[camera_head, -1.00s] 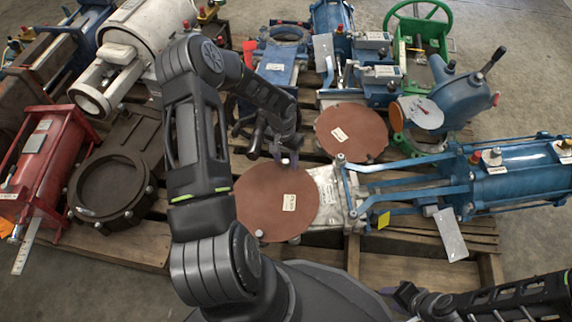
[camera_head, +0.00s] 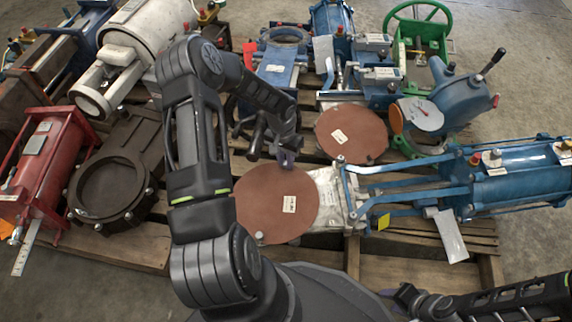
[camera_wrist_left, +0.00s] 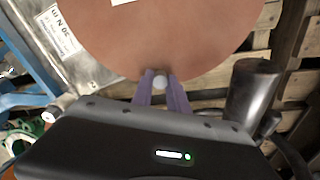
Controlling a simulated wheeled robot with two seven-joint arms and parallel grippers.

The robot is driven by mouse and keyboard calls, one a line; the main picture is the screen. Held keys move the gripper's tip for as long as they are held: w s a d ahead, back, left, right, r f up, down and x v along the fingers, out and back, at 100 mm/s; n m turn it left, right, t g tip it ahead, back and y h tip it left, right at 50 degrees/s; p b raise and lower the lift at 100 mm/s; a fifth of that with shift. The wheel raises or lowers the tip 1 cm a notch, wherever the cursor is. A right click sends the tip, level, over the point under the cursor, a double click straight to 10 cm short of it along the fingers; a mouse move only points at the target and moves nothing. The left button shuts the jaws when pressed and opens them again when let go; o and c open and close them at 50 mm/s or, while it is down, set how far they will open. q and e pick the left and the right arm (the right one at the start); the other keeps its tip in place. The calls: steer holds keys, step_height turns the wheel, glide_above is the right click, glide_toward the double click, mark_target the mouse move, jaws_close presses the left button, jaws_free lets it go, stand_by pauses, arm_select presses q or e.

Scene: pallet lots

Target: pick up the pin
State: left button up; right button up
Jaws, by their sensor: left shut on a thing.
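The pin (camera_wrist_left: 160,81) shows in the left wrist view as a small round silver head at the edge of a brown disc (camera_wrist_left: 170,35). My left gripper (camera_wrist_left: 161,85) has its two purple fingers on either side of the pin, shut on it. In the head view my left gripper (camera_head: 286,160) is at the upper right edge of the near brown disc (camera_head: 270,212); the pin is too small to make out there. The pin's lower part is hidden. Part of my right arm (camera_head: 480,303) shows at the lower right; its fingers are not clear.
A blue valve actuator (camera_head: 515,178) lies at the right, with a second brown disc (camera_head: 350,132) behind. A dark round flange (camera_head: 112,187) and red actuator (camera_head: 45,165) are at the left. A green handwheel (camera_head: 417,18) stands at the back. Wooden pallets (camera_head: 400,268) lie underneath.

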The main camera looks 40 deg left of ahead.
arm_select(q)
jaws_close()
step_height(320, 180, up, 10)
steer(key=p, duration=0.3)
steer(key=shift+p, duration=0.4)
stand_by(0.4)
